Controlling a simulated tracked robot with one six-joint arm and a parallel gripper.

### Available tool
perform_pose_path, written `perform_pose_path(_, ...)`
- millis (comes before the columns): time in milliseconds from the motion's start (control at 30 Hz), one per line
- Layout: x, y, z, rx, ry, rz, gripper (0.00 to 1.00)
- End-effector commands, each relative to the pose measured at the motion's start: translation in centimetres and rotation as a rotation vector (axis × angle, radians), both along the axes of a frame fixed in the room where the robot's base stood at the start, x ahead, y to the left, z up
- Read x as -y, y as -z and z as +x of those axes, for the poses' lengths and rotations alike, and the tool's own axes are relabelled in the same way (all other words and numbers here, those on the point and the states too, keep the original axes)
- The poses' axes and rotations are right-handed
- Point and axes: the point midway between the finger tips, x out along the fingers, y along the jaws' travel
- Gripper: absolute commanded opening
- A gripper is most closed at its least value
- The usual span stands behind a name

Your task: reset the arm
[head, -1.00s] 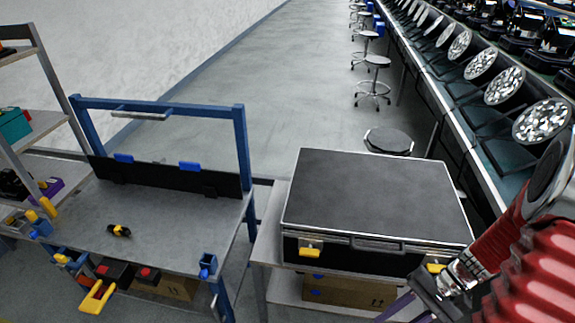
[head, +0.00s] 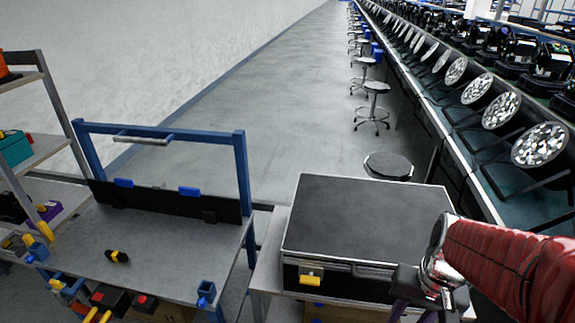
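My arm, in a red ribbed sleeve, enters from the right edge of the head view. Its metal wrist and the dark body of my gripper (head: 412,300) are in front of the right front corner of the black case (head: 365,215). Purple finger parts point down and run out at the bottom edge. The fingertips are cut off, so I cannot tell whether they are apart or hold anything.
A workbench (head: 150,245) with a blue frame stands at left, with a small yellow-black item (head: 117,256) on it. A shelf (head: 35,150) is at far left. Stools (head: 372,105) and a long bench of par cans (head: 500,110) line the right. The aisle floor (head: 270,100) is clear.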

Motion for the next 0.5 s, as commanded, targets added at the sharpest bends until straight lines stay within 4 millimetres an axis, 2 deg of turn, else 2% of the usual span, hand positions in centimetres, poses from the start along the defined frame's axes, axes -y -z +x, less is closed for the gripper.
perform_pose_path(500,-3.6,-7.6,-0.2,0.277,-0.217,-0.164,0.32)
